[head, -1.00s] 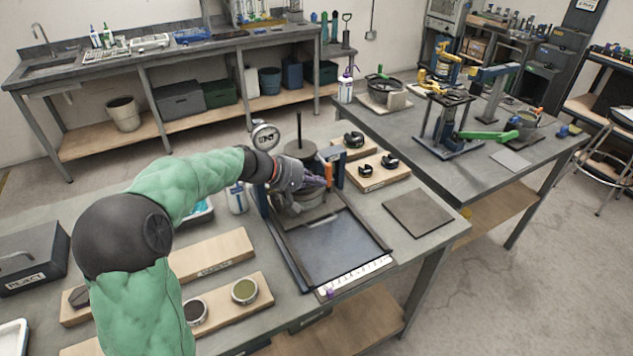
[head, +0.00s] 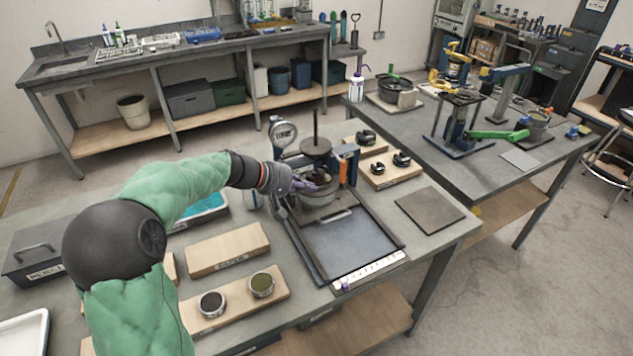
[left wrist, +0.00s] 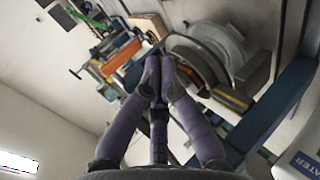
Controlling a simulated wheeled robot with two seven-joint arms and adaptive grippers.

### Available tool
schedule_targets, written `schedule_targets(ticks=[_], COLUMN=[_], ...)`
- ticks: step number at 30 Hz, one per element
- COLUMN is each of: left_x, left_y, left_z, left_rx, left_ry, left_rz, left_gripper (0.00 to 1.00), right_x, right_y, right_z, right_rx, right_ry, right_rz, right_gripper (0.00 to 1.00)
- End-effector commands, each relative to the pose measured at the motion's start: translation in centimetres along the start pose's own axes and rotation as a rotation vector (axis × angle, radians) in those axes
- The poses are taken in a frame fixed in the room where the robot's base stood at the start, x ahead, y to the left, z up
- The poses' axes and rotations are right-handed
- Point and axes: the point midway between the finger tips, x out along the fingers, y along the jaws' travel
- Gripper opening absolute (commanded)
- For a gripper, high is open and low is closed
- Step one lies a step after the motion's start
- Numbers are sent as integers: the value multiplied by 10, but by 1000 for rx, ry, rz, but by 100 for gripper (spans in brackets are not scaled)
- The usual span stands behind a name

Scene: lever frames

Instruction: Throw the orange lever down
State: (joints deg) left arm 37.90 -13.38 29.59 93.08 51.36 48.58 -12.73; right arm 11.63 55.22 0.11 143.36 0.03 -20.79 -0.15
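The orange lever (head: 347,151) shows as a short orange piece beside a blue post, at the right of a bench device with a round dark disc and upright rod (head: 316,146). My left gripper (head: 312,187) is in front of the device, over its round grey pot (head: 319,194). Its purple fingertips are left of and below the orange piece, and look apart from it. In the left wrist view the fingers (left wrist: 161,75) come together at their tips, with nothing clearly between them. An orange part (left wrist: 127,74) shows left of them there. My right gripper is not in view.
A dark framed tray (head: 350,245) lies in front of the device. A round gauge (head: 283,132) stands behind it at left. Wooden boards with round parts lie at right (head: 388,170) and front left (head: 238,303). A flat dark plate (head: 430,210) lies on the right.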

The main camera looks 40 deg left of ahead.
Motion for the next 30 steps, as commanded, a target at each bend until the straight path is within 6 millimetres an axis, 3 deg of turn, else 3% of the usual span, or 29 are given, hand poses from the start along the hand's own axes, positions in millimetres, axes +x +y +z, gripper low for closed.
schedule_targets(ticks=[6,12,30], left_x=[-33,-48,-51], left_y=[-20,-31,-34], left_z=[-1,0,0], left_rx=[-2,0,1], left_ry=[5,2,1], left_rz=[-1,0,0], left_gripper=[0,0,0], right_x=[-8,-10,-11], right_y=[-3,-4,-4], right_z=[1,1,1], right_rx=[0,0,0], right_ry=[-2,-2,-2], right_rz=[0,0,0], right_gripper=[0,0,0])
